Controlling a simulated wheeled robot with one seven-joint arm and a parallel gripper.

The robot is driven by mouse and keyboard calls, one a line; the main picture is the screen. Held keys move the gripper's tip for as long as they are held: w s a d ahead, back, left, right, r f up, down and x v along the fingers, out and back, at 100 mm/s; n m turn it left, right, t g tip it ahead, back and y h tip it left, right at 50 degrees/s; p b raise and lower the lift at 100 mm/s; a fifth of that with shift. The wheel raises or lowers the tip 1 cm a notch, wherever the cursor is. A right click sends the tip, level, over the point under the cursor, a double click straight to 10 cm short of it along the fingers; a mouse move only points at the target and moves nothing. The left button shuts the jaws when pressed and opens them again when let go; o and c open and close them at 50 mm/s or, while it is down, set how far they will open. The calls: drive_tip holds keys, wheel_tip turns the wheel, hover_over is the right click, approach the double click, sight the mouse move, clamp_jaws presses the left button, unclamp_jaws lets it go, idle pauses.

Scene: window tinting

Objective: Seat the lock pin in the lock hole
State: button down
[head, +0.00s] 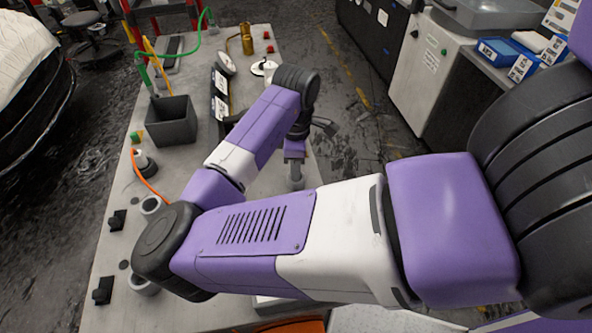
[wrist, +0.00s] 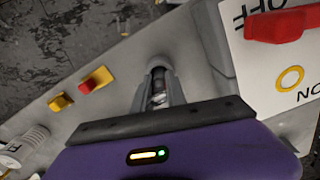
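In the wrist view, the fingers of my gripper (wrist: 158,88) reach to a grey round-mouthed holder (wrist: 158,72). Something small and metallic shows between the fingers; I cannot tell whether it is the lock pin or whether they grip it. In the head view, my gripper (head: 295,160) points down at the bench, right of centre, with a grey cylinder at its tip. A white plate (wrist: 262,72) at the right of the wrist view carries a red lever (wrist: 280,25), OFF and ON lettering and a yellow ring (wrist: 290,79). I cannot tell whether the ring marks the lock hole.
On the grey bench (head: 110,255) stand a dark open box (head: 171,121), a brass-coloured cylinder (head: 246,39) and grey cups (head: 151,204). Small red-and-yellow parts (wrist: 95,80) sit left of my fingers. My arm covers much of the bench's near half. A white cabinet (head: 428,75) stands at right.

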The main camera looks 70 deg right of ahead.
idle(0.4)
wheel_tip(320, 180, up, 20)
drive_tip(key=shift+p, duration=0.35)
